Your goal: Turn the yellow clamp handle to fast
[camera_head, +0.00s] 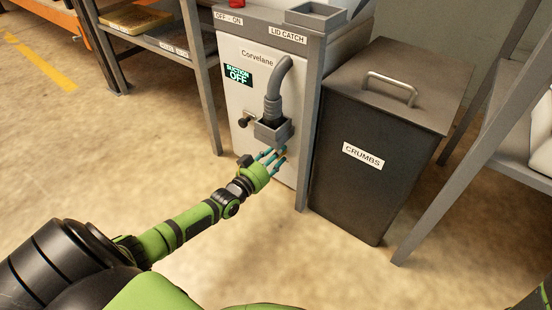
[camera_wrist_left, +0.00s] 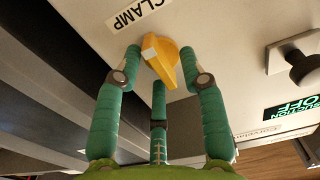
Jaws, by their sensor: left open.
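The yellow clamp handle (camera_wrist_left: 166,61) sits on the pale machine panel beside a label reading CLAMP (camera_wrist_left: 138,14) in the left wrist view. Its narrow end points down in that picture, and it has a small white patch. My left gripper (camera_head: 272,157) is open in front of the lower machine panel. In the left wrist view its green fingers are spread around the handle, two at the sides and one below. I cannot tell whether any finger touches it. In the head view the handle is mostly hidden by the fingers. My right gripper is out of view.
The Corvelane machine (camera_head: 240,50) has a grey hose (camera_head: 276,90), a dark knob (camera_head: 243,122) and a SUCTION OFF display (camera_head: 238,75). A dark CRUMBS bin (camera_head: 345,190) stands right of it. Shelving (camera_head: 175,42) is at left. Floor in front is clear.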

